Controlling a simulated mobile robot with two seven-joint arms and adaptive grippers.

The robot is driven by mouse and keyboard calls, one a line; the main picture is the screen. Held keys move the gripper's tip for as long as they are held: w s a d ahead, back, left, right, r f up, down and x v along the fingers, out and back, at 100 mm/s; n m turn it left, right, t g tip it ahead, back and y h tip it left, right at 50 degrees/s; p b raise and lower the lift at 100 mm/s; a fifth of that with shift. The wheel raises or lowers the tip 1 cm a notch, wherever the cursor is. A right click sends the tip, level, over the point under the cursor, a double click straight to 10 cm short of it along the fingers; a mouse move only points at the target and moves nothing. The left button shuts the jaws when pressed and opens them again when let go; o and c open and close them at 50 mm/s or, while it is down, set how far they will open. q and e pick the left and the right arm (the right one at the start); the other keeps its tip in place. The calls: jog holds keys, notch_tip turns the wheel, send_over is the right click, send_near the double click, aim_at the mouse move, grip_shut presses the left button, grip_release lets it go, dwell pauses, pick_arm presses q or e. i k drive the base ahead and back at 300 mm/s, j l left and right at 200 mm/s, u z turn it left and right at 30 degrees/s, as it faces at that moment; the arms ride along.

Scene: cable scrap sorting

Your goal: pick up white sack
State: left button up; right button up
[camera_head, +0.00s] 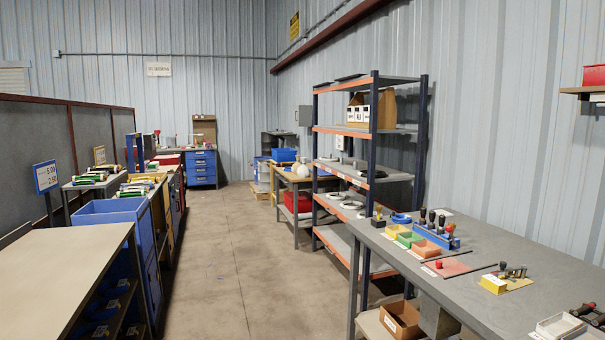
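A small whitish rounded thing (302,171) sits on the wooden-topped table (287,178) in the middle distance, left of the shelf rack. It may be the white sack, but it is too small to tell. Its right side is close to the rack's post. No other thing that looks like a white sack shows clearly. Neither of my grippers is in view.
A concrete aisle (215,250) runs clear down the middle. A grey workbench (500,255) with stamps and small trays stands at right. A shelf rack (370,205) stands behind it. A beige-topped bench (60,270) and a blue bin (112,208) line the left.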

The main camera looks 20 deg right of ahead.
aim_at(304, 171)
jog(key=i+l, duration=0.1)
jog(key=i, duration=0.85)
jog(key=i+l, duration=0.1)
jog(key=i, duration=3.8)
jog(key=i+j+z, duration=0.1)
jog(key=i, duration=1.4)
jog(key=i+z, duration=0.35)
jog(key=i+j+z, duration=0.1)
jog(key=i+z, duration=0.25)
jog(key=i+j+z, duration=0.2)
jog(key=i+z, duration=0.15)
jog(key=i+j+z, duration=0.1)
jog(key=z, duration=0.3)
jog(key=i+j+z, duration=0.45)
jog(key=z, duration=0.3)
jog(key=i+j+z, duration=0.25)
jog(key=j+z, duration=0.25)
jog(key=i+j+z, duration=0.1)
jog(key=j+z, duration=0.2)
